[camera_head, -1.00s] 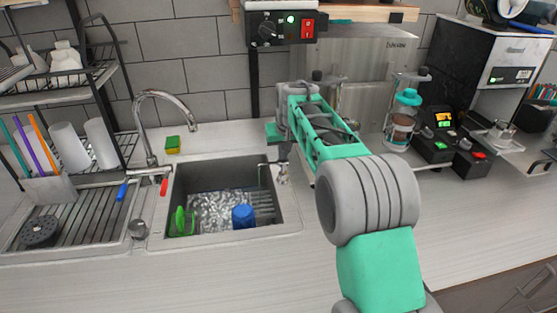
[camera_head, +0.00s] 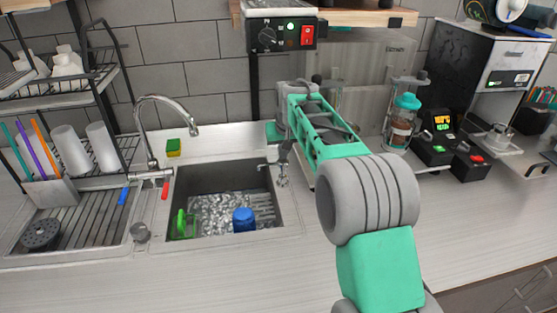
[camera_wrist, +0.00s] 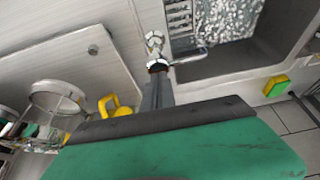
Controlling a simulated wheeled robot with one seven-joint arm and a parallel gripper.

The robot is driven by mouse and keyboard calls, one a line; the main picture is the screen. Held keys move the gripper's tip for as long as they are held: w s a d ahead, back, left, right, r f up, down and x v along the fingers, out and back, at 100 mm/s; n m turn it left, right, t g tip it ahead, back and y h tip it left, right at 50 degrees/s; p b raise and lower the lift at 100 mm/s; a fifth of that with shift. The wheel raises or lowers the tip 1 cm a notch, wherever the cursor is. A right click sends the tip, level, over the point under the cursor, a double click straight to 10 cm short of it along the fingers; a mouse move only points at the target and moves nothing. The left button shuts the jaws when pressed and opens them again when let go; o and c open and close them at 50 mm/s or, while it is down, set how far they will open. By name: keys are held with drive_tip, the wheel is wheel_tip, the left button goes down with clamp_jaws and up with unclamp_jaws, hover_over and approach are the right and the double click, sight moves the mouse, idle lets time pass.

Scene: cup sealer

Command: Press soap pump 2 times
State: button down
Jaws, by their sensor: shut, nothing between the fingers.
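The chrome soap pump (camera_head: 283,181) stands at the right rim of the sink, its spout pointing left over the basin. In the wrist view the pump (camera_wrist: 154,40) lies just beyond my fingertips, with its spout toward the sink. My gripper (camera_head: 284,158) points down over the pump and is shut, with nothing held. In the wrist view its closed fingers (camera_wrist: 158,68) overlap the pump head. They look very close to it or touching; I cannot tell which, nor how far the head is pressed.
The sink (camera_head: 170,205) holds a blue cup (camera_head: 243,219) and a green item (camera_head: 181,222). The faucet (camera_head: 145,130) and a yellow-green sponge (camera_head: 174,147) are behind and left. The front counter is mostly clear.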

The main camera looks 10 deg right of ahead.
drive_tip(key=shift+r, duration=0.15)
wheel_tip(320, 180, up, 6)
drive_tip(key=p, duration=0.4)
drive_tip(key=shift+p, duration=0.3)
drive_tip(key=s+r, duration=0.3)
drive_tip(key=s, duration=1.6)
drive_tip(key=s+f, duration=0.3)
drive_tip(key=s, duration=0.4)
drive_tip(key=s+f, duration=0.3)
drive_tip(key=s, duration=0.4)
drive_tip(key=shift+s+f+b, duration=0.25)
drive_tip(key=shift+s+b, duration=0.1)
